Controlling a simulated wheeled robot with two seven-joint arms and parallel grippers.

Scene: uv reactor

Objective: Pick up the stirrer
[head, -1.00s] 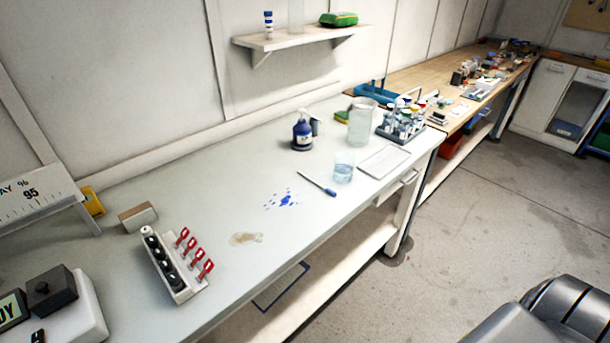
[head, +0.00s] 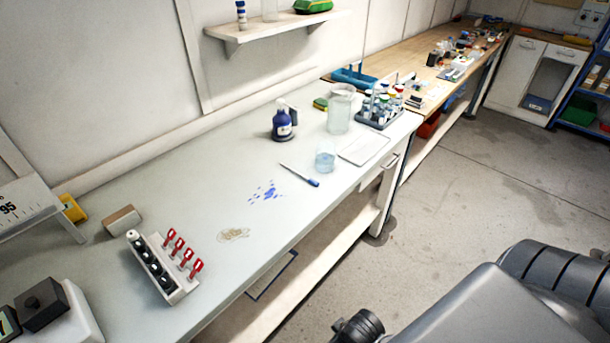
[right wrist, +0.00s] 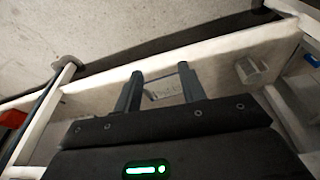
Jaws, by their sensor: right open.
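The stirrer (head: 300,175), a thin pale rod with a blue end, lies flat on the white bench (head: 215,185). It lies between the blue spots and the small beaker of water (head: 325,157). I cannot make it out in the right wrist view. My right gripper (right wrist: 160,88) shows in the right wrist view with its two fingers apart and nothing held between them. It is away from the stirrer, on the bench's front side. In the head view only dark parts of my right arm show at the bottom right. My left gripper is not in view.
A blue spray bottle (head: 282,122), a glass jug (head: 340,112) and a bottle rack (head: 380,104) stand behind the stirrer. A white holder with red-handled pieces (head: 162,268) is at the left. The bench around the blue spots (head: 266,192) is clear of standing objects.

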